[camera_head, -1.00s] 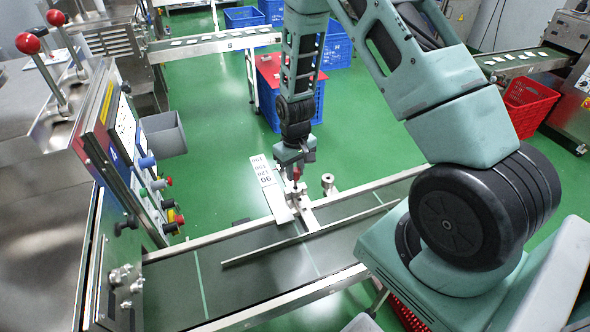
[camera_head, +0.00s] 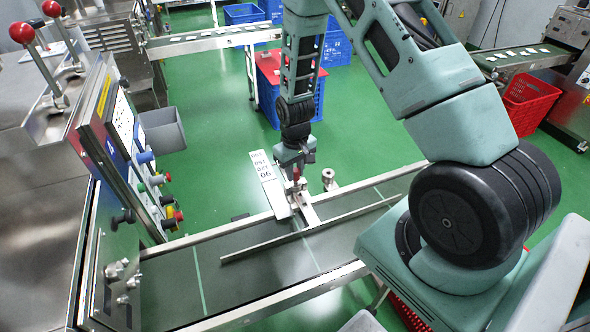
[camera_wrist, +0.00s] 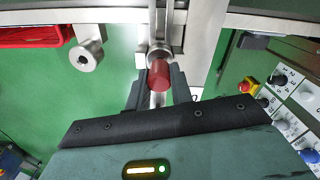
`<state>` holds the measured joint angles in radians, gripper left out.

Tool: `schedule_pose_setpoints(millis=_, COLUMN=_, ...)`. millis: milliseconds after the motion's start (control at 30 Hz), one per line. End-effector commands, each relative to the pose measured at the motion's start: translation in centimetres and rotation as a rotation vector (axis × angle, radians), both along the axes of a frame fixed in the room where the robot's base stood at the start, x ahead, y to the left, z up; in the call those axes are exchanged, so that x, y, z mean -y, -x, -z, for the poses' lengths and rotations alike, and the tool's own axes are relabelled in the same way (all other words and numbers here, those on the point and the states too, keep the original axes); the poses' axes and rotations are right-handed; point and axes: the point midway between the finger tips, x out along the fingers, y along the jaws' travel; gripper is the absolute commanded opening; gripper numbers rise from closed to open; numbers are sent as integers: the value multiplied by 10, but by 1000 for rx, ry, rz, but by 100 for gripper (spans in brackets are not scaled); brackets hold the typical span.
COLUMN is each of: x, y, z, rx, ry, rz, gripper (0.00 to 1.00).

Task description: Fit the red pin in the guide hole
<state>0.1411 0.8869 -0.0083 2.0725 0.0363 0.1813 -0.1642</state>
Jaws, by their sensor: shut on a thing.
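The red pin (camera_wrist: 161,75) is between the two fingers of my gripper (camera_wrist: 158,95) in the wrist view, and the fingers are shut on it. In the head view my gripper (camera_head: 297,168) points down with the pin (camera_head: 296,175) below it, over the metal guide bracket at the conveyor's far rail. A round metal collar on the bracket (camera_wrist: 160,52) shows right beside the pin in the wrist view. The guide hole itself is hidden, and I cannot tell whether the pin's lower end is in it.
A metal knob post (camera_head: 328,178) stands right of the bracket; it also shows in the wrist view (camera_wrist: 86,55). A numbered scale plate (camera_head: 268,182) lies left of the pin. A long guide bar (camera_head: 310,229) crosses the belt (camera_head: 240,270). A control panel (camera_head: 145,160) stands left.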

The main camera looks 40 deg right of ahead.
Motion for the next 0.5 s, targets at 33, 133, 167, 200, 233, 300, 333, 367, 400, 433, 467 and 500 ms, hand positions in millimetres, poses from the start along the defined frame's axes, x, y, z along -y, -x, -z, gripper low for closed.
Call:
schedule_pose_setpoints(millis=33, x=0, y=0, z=2, rx=0, ry=0, rz=0, gripper=0)
schedule_pose_setpoints(millis=133, x=0, y=0, z=4, rx=0, ry=0, rz=0, gripper=0)
schedule_pose_setpoints(millis=167, x=0, y=0, z=5, rx=0, ry=0, rz=0, gripper=0)
schedule_pose_setpoints(millis=200, x=0, y=0, z=6, rx=0, ry=0, rz=0, gripper=0)
schedule_pose_setpoints(millis=233, x=0, y=0, z=7, rx=0, ry=0, rz=0, gripper=0)
schedule_pose_setpoints(millis=300, x=0, y=0, z=8, rx=0, ry=0, rz=0, gripper=0)
schedule_pose_setpoints(millis=333, x=0, y=0, z=9, rx=0, ry=0, rz=0, gripper=0)
schedule_pose_setpoints(millis=367, x=0, y=0, z=10, rx=0, ry=0, rz=0, gripper=0)
schedule_pose_setpoints(millis=400, x=0, y=0, z=11, rx=0, ry=0, rz=0, gripper=0)
schedule_pose_setpoints(millis=433, x=0, y=0, z=12, rx=0, ry=0, rz=0, gripper=0)
schedule_pose_setpoints(millis=467, x=0, y=0, z=12, rx=0, ry=0, rz=0, gripper=0)
schedule_pose_setpoints(millis=500, x=0, y=0, z=13, rx=0, ry=0, rz=0, gripper=0)
